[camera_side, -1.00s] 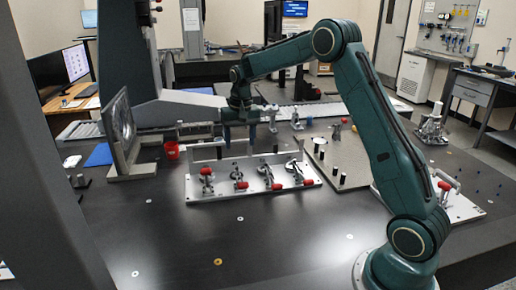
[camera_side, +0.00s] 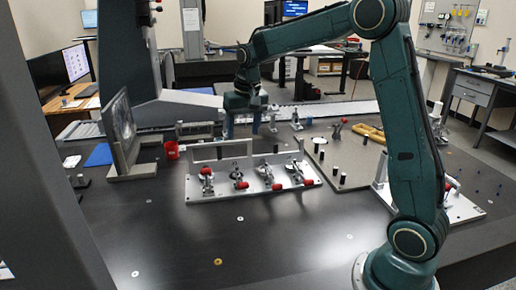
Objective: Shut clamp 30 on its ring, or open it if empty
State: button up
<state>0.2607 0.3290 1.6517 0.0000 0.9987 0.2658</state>
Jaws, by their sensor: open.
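A light metal fixture plate (camera_side: 225,195) stands on the dark table and carries a row of several toggle clamps with red handle grips. From left to right they include a left clamp (camera_side: 207,180), two middle clamps (camera_side: 239,181) (camera_side: 267,175) and a right clamp (camera_side: 295,172). The left clamp's red grip is raised; the other grips sit low at the front. No number is legible, so I cannot tell which is clamp 30, or whether rings sit under the clamps. My gripper (camera_side: 243,124) is open, pointing down, above and behind the fixture, apart from the clamps.
A plate with black pegs (camera_side: 350,178) lies to the right. Another clamp plate (camera_side: 465,208) is partly hidden behind my arm. A red cup (camera_side: 171,150) and an upright framed panel (camera_side: 122,130) stand left. A yellow part (camera_side: 368,132) lies behind.

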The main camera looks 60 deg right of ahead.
jog(key=shift+f, duration=0.25)
jog(key=c, duration=0.8)
jog(key=f+n, duration=0.1)
jog(key=f, duration=0.1)
jog(key=w+f+n, duration=0.1)
jog(key=f, duration=0.1)
jog(key=f+h, duration=0.1)
jog(key=f, duration=0.1)
jog(key=shift+w+f+n, duration=0.15)
jog(key=shift+w+n, duration=0.1)
jog(key=shift+n, duration=0.15)
grip_shut()
jog(key=s+f+n+t+h, duration=0.2)
jog(key=f+n, duration=0.8)
jog(key=n, duration=0.5)
jog(key=s+f+n+t+h, duration=0.2)
jog(key=f+n+t+h, duration=0.2)
jog(key=f+n, duration=0.6)
jog(key=n, duration=0.5)
jog(key=shift+s+a, duration=0.15)
jog(key=shift+a, duration=0.15)
